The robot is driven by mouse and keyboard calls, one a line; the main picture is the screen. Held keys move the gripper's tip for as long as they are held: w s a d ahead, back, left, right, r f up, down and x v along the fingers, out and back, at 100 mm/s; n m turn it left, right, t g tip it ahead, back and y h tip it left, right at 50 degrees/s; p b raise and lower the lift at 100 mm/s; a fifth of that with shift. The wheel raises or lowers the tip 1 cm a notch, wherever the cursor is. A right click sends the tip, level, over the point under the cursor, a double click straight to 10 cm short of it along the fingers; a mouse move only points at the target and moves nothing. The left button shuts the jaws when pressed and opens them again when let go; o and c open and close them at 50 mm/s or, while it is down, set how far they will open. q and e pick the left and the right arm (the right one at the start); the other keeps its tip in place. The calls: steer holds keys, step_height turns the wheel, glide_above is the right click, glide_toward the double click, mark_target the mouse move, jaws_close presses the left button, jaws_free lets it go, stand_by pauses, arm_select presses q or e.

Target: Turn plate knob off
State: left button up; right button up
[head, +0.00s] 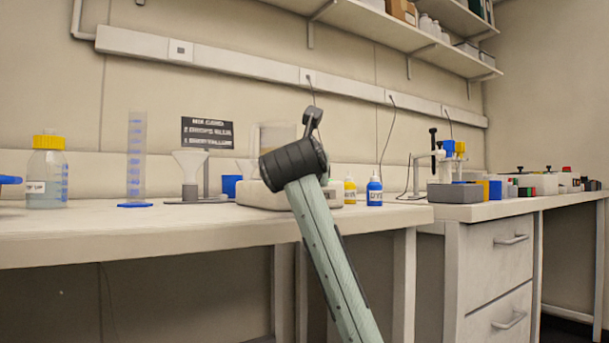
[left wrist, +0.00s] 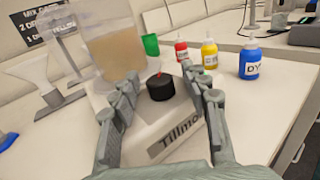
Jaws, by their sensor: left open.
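The white hot plate (head: 252,196) stands on the bench, partly hidden behind my arm in the head view. In the left wrist view its front (left wrist: 170,140) carries dark lettering. Its black round knob (left wrist: 160,87), with a thin red mark on top, shows there and is hidden in the head view. A beaker (left wrist: 112,50) of tan liquid stands on the plate. My left gripper (left wrist: 159,76) is open, with one finger on each side of the knob. I see gaps between the fingers and the knob. In the head view the gripper (head: 312,120) is mostly hidden by its wrist.
Red (left wrist: 181,51), yellow (left wrist: 209,54) and blue (left wrist: 249,62) bottles and a green cup (left wrist: 150,44) stand near the plate. A funnel (head: 190,165), a measuring cylinder (head: 136,155) and a yellow-capped bottle (head: 47,175) stand to the left. The front bench edge is clear.

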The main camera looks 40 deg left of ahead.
arm_select(q)
steer(key=shift+w+a, duration=0.15)
steer(key=shift+w, duration=0.05)
jaws_close()
